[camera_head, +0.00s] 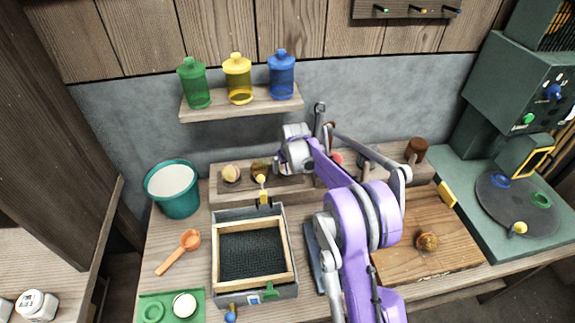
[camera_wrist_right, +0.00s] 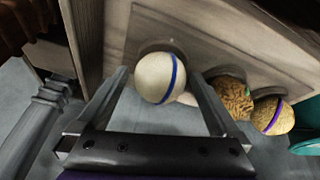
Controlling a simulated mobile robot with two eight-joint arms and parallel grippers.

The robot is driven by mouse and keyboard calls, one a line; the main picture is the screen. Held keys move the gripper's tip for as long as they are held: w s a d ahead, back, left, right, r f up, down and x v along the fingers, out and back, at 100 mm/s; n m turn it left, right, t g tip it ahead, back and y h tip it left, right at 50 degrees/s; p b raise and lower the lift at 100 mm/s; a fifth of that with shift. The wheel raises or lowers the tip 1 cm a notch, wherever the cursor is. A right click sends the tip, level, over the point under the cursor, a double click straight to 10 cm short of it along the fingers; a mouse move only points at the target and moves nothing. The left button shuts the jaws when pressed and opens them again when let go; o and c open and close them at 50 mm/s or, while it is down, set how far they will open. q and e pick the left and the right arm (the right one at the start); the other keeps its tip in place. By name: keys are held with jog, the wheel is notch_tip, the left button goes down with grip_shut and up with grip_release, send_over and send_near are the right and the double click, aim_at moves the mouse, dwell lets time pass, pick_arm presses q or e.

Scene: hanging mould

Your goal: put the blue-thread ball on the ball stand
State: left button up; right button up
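The blue-thread ball (camera_wrist_right: 155,77), pale with a blue band, sits between the fingertips of my right gripper (camera_wrist_right: 157,74) in the right wrist view. Both tips meet its sides, and it is at a round recess in the wooden ball stand (camera_wrist_right: 205,35). I cannot tell whether it rests fully in the recess. In the head view my right gripper (camera_head: 292,156) is over the stand (camera_head: 283,188) and hides this ball. A brown ball with a green mark (camera_wrist_right: 229,97) and a tan ball with a purple band (camera_wrist_right: 273,115) sit beside it. My left gripper is out of view.
A framed box with dark mesh (camera_head: 252,252) stands in front of the stand. A teal bucket (camera_head: 173,190) and an orange spoon (camera_head: 180,250) are left. A board with a brown ball (camera_head: 427,241) is right. A shelf with bottles (camera_head: 240,105) hangs above.

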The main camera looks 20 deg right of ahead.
jog(key=v, duration=1)
jog(key=shift+r, duration=0.4)
jog(key=shift+s, duration=0.1)
jog(key=s+a+r, duration=0.5)
jog(key=s+a, duration=0.1)
jog(key=s, duration=0.4)
jog(key=s+a+f, duration=0.1)
jog(key=s+a, duration=0.1)
jog(key=s, duration=0.6)
jog(key=s+a+f+p, duration=0.1)
jog(key=s+a+f, duration=0.1)
jog(key=s, duration=0.7)
jog(key=s+a+f, duration=0.2)
jog(key=s, duration=0.6)
jog(key=shift+s+a+f+t+y, duration=0.2)
jog(key=shift+a+t+y, duration=0.2)
